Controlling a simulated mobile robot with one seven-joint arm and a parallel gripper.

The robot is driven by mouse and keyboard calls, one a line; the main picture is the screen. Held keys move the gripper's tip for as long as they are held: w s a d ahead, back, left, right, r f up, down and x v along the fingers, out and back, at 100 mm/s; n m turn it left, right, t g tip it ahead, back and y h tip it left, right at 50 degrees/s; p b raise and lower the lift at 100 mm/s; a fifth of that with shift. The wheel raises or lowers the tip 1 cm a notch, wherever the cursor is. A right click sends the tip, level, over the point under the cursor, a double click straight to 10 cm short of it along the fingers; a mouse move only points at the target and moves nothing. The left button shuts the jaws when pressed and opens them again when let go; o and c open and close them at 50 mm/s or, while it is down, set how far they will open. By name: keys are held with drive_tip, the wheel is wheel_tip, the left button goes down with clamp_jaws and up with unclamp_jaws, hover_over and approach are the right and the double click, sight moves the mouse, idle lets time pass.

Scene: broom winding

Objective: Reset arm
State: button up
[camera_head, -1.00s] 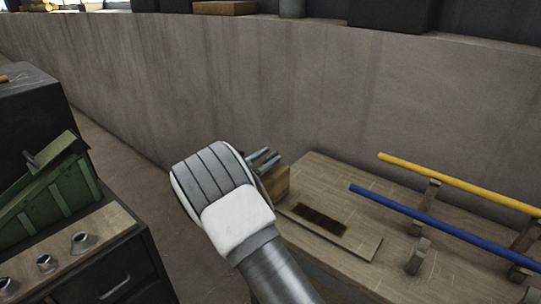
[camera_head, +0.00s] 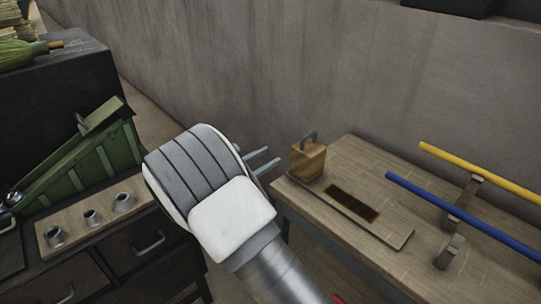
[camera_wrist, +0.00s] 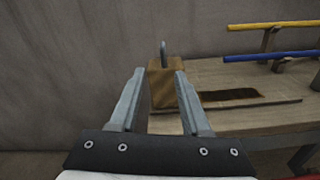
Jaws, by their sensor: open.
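My gripper (camera_head: 264,162) is open and empty. In the head view it is in mid-air, its two grey fingers pointing right, left of the wooden table (camera_head: 300,204). In the wrist view the gripper (camera_wrist: 158,90) shows both fingers spread apart with nothing held between them. A small wooden block (camera_head: 308,160) with a dark metal loop on top stands at the table's left end, apart from my fingertips. In the wrist view the block (camera_wrist: 168,82) appears behind the gap between the fingers.
The table carries a board with a dark slot (camera_head: 352,204), a yellow pole (camera_head: 480,166) and a blue pole (camera_head: 455,209) on wooden supports. At left, a dark cabinet (camera_head: 128,258) bears a strip with metal cups (camera_head: 92,217) and a green device (camera_head: 80,150). A grey wall (camera_head: 260,75) stands behind.

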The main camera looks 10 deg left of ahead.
drive_tip(key=shift+d+r, duration=0.1)
drive_tip(key=s+d+r+m+g+y+p, duration=0.1)
drive_tip(key=s+d+r+m+g, duration=0.3)
drive_tip(key=d, duration=0.3)
drive_tip(key=s+d+r+m+g+y+p, duration=0.1)
drive_tip(key=s+d+r+m+g, duration=0.3)
drive_tip(key=d, duration=0.3)
drive_tip(key=s+d+r+m+g+y+p, duration=0.1)
drive_tip(key=s+d+r+m+g, duration=0.3)
drive_tip(key=d, duration=0.3)
drive_tip(key=s+r+m+t+y+p, duration=0.1)
drive_tip(key=s+r+m+y, duration=0.1)
drive_tip(key=s, duration=0.4)
drive_tip(key=s+d+r+m+t+y+p, duration=0.1)
drive_tip(key=s+r+m+y, duration=0.2)
drive_tip(key=s+m, duration=0.3)
drive_tip(key=s+r+m+t+y+p, duration=0.1)
drive_tip(key=s+r+m+y+p, duration=0.1)
drive_tip(key=s+m, duration=0.3)
drive_tip(key=shift+s+d+r+m+t+y, duration=0.3)
drive_tip(key=shift+s+d+r+t+y, duration=0.15)
drive_tip(key=shift+s+y, duration=0.5)
